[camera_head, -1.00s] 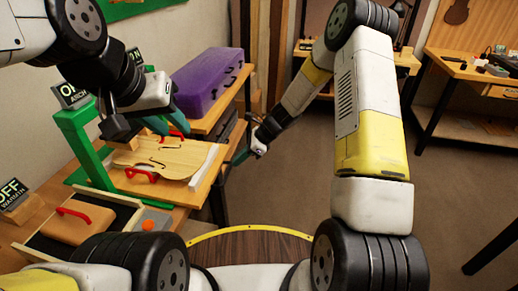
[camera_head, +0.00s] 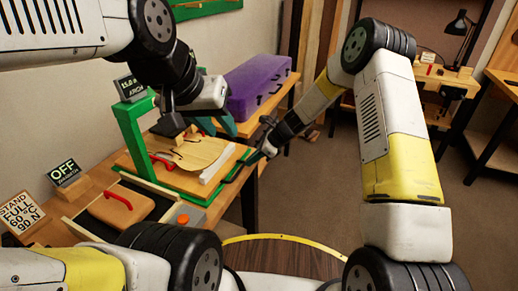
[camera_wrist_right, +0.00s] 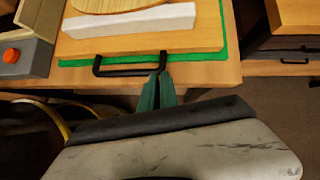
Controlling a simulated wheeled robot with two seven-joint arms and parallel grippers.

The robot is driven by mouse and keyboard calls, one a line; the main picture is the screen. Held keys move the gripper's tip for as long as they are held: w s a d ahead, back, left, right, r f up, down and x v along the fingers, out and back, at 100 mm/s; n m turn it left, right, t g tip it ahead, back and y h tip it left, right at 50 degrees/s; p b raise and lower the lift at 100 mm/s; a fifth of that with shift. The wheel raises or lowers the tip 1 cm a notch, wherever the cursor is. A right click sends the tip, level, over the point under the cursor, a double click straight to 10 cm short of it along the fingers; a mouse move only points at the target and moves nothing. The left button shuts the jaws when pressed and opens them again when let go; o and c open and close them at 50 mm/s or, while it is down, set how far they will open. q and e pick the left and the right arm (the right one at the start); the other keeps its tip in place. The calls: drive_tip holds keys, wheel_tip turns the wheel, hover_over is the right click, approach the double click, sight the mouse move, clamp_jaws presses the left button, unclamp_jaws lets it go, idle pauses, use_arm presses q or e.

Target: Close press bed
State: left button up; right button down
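The press has a green frame (camera_head: 133,140) at the left of the head view. Its wooden bed (camera_head: 225,158) carries a pale violin plate (camera_head: 205,152) and a white bar (camera_head: 217,166). A black handle on the bed's front edge shows in the right wrist view (camera_wrist_right: 120,72). My right gripper (camera_head: 243,165) is at this handle. In the wrist view its green fingers (camera_wrist_right: 157,78) are close together and meet the handle's right end; whether they clasp the bar is unclear. My left gripper (camera_head: 212,126) hangs over the plate, its fingers apart and seemingly empty.
A purple case (camera_head: 258,85) stands behind the press. A wooden block with a red handle (camera_head: 118,208) and an orange button (camera_head: 183,219) are nearer. An OFF sign (camera_head: 64,173) stands at the left. Open floor lies to the right.

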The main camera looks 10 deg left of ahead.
drive_tip(key=shift+s+a, duration=0.1)
drive_tip(key=shift+a, duration=0.2)
drive_tip(key=w+d+f+v, duration=0.1)
drive_tip(key=d+f+v, duration=0.1)
drive_tip(key=v, duration=1.2)
drive_tip(key=s+d+r+n+t+h, duration=0.1)
drive_tip(key=s+d+r+n, duration=0.15)
drive_tip(key=r, duration=0.25)
drive_tip(key=s+d+r+n, duration=0.2)
drive_tip(key=s+r+n, duration=0.15)
drive_tip(key=r, duration=0.25)
drive_tip(key=s+d+r+n+t+h, duration=0.1)
drive_tip(key=s+d+r+n, duration=0.3)
drive_tip(key=s, duration=0.4)
drive_tip(key=s+d+r+n+t+h, duration=0.2)
drive_tip(key=s+d+r+n, duration=0.2)
drive_tip(key=s, duration=0.3)
drive_tip(key=s+d+r+n+t+h, duration=0.1)
drive_tip(key=s+d+r+n, duration=0.3)
drive_tip(key=s, duration=0.4)
drive_tip(key=shift+s+d+n+t+h, duration=0.35)
drive_tip(key=shift+d+n, duration=0.15)
drive_tip(key=shift+n, duration=0.3)
